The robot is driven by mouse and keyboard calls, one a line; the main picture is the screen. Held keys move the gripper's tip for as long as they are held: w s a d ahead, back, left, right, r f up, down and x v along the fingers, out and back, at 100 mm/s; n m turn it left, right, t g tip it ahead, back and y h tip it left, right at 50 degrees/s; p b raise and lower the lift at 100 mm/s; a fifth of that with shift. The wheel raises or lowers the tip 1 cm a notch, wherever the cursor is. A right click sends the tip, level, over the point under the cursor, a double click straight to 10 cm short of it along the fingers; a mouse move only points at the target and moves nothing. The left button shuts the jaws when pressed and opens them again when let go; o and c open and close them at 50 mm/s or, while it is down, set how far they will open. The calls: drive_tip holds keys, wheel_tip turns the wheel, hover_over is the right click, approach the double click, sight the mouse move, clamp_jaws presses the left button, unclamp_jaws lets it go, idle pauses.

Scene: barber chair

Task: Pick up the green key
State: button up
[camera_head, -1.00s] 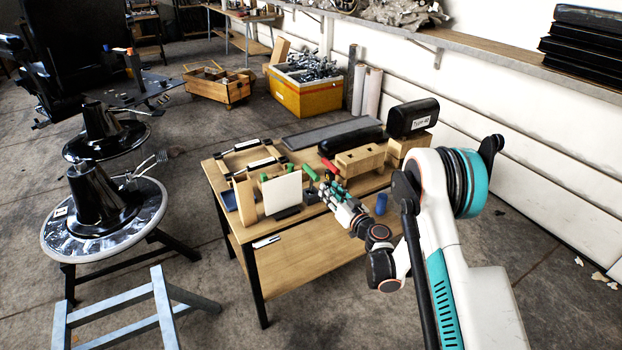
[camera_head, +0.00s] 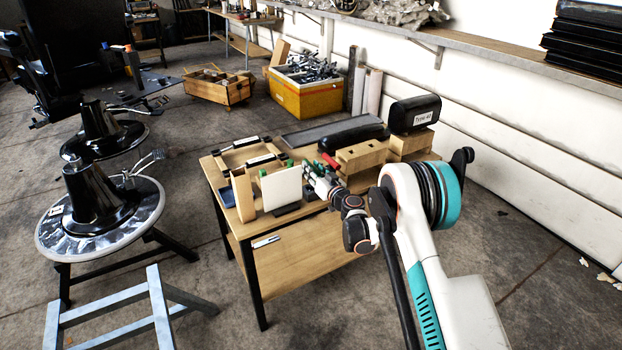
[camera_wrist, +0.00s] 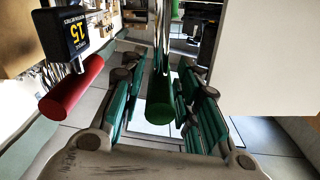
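The green key (camera_wrist: 160,100) shows in the wrist view as a green cylinder at the end of thin metal. My gripper (camera_wrist: 163,84) is open, with its green-padded fingers on both sides of the cylinder. Gaps show between the cylinder and the pads. In the head view my gripper (camera_head: 308,171) is over the table, just right of the white panel, and mostly hides the key there.
A red cylinder (camera_wrist: 72,88) and a black tag marked 15 (camera_wrist: 66,38) are close on the left in the wrist view. The white panel (camera_wrist: 265,60) is close on the right. A wooden block (camera_head: 361,157) stands on the table (camera_head: 290,227) behind my arm.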

drive_tip(key=shift+w+a, duration=0.2)
drive_tip(key=shift+w, duration=0.15)
clamp_jaws()
drive_tip(key=shift+r, duration=0.1)
